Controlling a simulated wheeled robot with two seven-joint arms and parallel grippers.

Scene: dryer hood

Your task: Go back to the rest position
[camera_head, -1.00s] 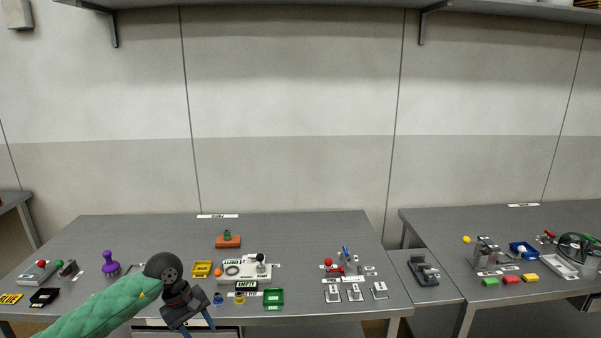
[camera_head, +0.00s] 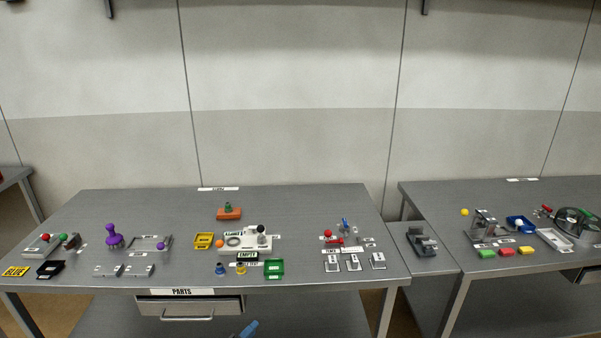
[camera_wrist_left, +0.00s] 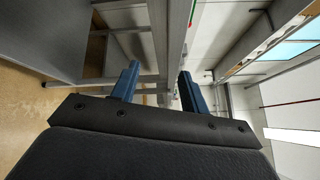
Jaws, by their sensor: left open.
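My left gripper (camera_wrist_left: 157,88) shows in the left wrist view with its two blue fingers apart and nothing between them. In the head view only a blue fingertip of it (camera_head: 248,328) shows at the bottom edge, below and in front of the table. The rest of that arm is out of the head view. My right gripper is not in view.
The grey table (camera_head: 300,203) bears a white pump board (camera_head: 262,243), a green tray (camera_head: 274,268), a purple knobbed thing (camera_head: 113,237) and several small fixtures. A parts drawer (camera_head: 190,305) is under its front edge. A second table (camera_head: 425,192) stands right, with a dark domed thing (camera_head: 577,223).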

